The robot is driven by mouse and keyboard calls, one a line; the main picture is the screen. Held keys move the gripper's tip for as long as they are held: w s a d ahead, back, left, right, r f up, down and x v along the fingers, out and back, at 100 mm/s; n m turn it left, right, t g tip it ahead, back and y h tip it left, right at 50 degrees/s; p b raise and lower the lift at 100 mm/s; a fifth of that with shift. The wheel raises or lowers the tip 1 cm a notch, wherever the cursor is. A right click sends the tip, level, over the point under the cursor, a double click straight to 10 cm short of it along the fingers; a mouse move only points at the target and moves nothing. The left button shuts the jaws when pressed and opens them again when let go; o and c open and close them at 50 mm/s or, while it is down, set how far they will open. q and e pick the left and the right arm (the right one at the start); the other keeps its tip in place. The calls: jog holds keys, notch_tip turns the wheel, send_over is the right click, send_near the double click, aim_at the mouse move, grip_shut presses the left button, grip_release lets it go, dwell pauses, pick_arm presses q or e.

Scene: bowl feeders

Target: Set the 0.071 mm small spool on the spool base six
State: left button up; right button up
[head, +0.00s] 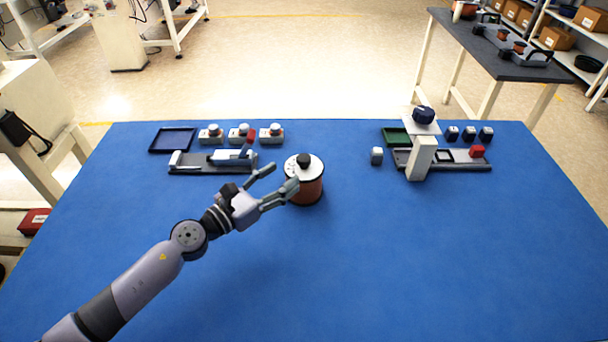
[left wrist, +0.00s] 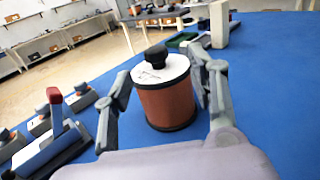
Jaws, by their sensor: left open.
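A copper-coloured spool (head: 308,190) with a white top and a black knob stands upright on the blue table, near the middle. It also shows in the left wrist view (left wrist: 168,104), between my fingers. Its wire size cannot be read. My left gripper (head: 285,178) is open at the spool's left side, with one finger overlapping the spool's edge in the head view. I cannot tell whether a finger touches it. Small reddish spools (head: 519,46) sit on grey bases on the dark table at the back right. No base can be identified by number. My right gripper is out of view.
A grey fixture with a red-tipped lever (head: 250,138) and a dark blue tray (head: 172,140) stand at the back left. A white post (head: 421,160), a green tray (head: 396,136) and small blocks stand at the back right. The front of the blue table is clear.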

aim_at(298, 161)
pick_arm(q)
jog(key=x, duration=0.3)
jog(key=shift+w+d, duration=0.2)
jog(key=shift+w, duration=0.05)
jog(key=shift+w+a+x, duration=0.1)
jog(key=shift+w+x, duration=0.05)
jog(key=shift+x, duration=1.2)
jog(key=shift+w+a+x, duration=0.1)
jog(key=shift+a+x, duration=0.05)
jog(key=shift+x, duration=1.25)
jog(key=shift+f, duration=0.1)
jog(key=shift+s, duration=0.1)
grip_shut()
jog(key=shift+r, duration=0.25)
